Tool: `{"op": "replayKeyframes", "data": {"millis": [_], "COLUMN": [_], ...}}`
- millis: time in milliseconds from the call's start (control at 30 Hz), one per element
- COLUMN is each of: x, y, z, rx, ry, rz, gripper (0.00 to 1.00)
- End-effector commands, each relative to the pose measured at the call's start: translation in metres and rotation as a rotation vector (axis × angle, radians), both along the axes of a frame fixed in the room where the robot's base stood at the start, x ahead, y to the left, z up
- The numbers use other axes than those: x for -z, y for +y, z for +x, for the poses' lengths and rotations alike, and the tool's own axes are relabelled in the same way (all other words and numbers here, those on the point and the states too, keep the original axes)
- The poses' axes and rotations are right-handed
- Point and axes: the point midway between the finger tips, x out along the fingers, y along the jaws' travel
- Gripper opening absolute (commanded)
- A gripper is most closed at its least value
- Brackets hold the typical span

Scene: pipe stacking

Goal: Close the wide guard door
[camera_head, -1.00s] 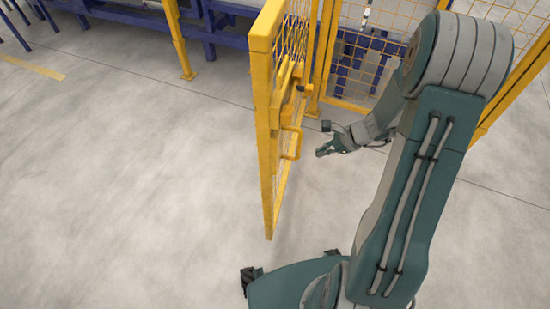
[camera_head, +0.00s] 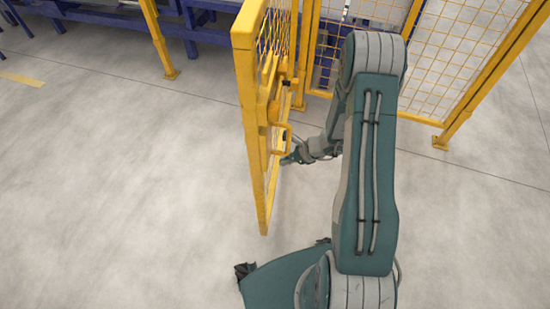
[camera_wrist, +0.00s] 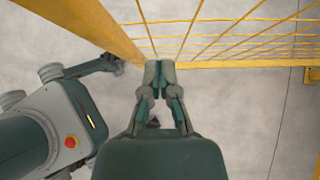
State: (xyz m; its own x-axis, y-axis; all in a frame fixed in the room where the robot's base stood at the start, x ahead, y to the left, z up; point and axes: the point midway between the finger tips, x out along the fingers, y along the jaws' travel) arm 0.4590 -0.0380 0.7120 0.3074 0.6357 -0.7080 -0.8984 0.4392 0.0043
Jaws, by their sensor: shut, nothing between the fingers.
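The wide guard door (camera_head: 252,130) is a yellow frame with mesh, standing open and seen nearly edge-on in the head view. Its yellow handle (camera_head: 284,139) sticks out on the side facing my arm. My gripper (camera_head: 288,159) is shut and empty, low beside the door's right face, just below the handle. In the wrist view, the shut fingertips of my gripper (camera_wrist: 158,68) lie close to the door's lower yellow bar (camera_wrist: 215,62), with mesh beyond. I cannot tell whether they touch it.
A fixed yellow mesh fence (camera_head: 440,70) stands at the back right. A yellow post (camera_head: 157,40) stands left of the door, with a blue frame structure (camera_head: 100,18) behind it. The grey floor left of the door is clear.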

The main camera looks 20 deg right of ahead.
Motion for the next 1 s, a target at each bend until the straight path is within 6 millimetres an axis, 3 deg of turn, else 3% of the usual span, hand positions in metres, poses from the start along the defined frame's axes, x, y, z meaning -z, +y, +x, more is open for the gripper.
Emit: {"op": "replayKeyframes", "data": {"millis": [200,767,1000], "x": [-0.002,-0.003,-0.002], "y": [0.026,0.034,0.063], "z": [0.013,0.018,0.038], "rx": [-0.003,0.002,0.034], "ry": [-0.003,-0.003,-0.006], "rz": [-0.001,-0.002,-0.007], "gripper": [0.00,0.00,0.00]}}
